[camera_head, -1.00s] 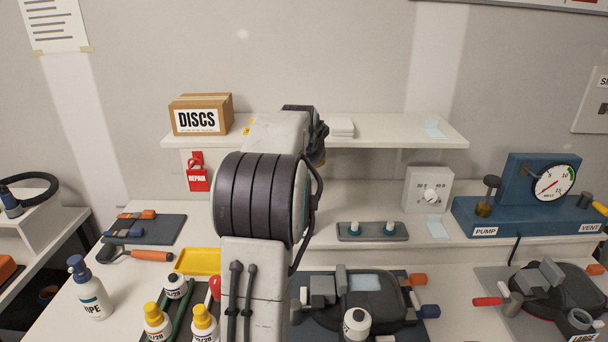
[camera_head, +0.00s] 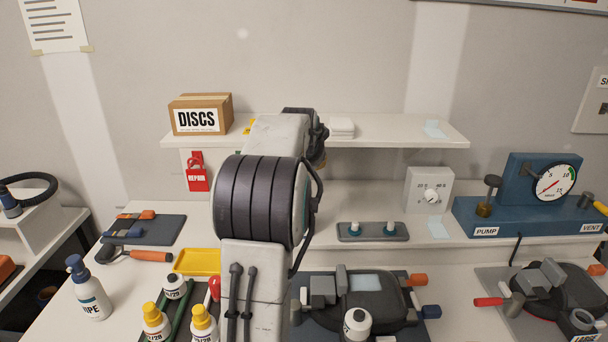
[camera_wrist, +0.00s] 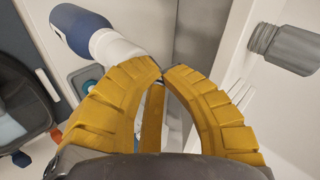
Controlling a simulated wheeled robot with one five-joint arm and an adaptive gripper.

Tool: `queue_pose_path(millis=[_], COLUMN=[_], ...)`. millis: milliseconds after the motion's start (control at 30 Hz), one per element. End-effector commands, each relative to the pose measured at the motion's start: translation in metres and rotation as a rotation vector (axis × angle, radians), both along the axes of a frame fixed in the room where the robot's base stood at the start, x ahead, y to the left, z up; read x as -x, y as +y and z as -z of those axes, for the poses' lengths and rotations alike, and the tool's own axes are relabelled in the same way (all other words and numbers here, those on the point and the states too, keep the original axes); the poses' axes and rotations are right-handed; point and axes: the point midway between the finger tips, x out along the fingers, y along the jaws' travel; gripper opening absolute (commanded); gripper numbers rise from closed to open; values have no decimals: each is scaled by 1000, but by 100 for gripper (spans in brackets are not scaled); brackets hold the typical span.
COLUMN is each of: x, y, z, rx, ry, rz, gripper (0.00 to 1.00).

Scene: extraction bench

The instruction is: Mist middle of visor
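A dark rounded piece that may be the visor (camera_head: 385,312) lies on a dark mat at the lower middle, with a light blue patch and grey blocks on it. A second dark rounded piece (camera_head: 565,298) lies at the right. In the wrist view, my gripper (camera_wrist: 161,68) shows its yellow ribbed fingers with the tips together and nothing clear between them. A blue and white bottle-like thing (camera_wrist: 85,27) lies just beyond the left fingertip; I cannot tell if they touch. In the head view my arm hides the gripper.
White bottles with yellow caps (camera_head: 155,320), a blue-topped pump bottle (camera_head: 90,290) and a yellow tray (camera_head: 197,262) stand left. A shelf (camera_head: 400,128) holds a DISCS box (camera_head: 200,115). A blue pump unit (camera_head: 530,215) stands right. A grey cylinder (camera_wrist: 285,48) is near the gripper.

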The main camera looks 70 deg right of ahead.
Motion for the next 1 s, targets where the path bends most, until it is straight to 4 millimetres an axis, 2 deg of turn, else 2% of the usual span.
queue_pose_path(millis=[600,1000], x=[0,0], y=[0,0], z=[5,-11], rx=[-2,-2], ry=[0,0], rz=[0,0], gripper=[0,0])
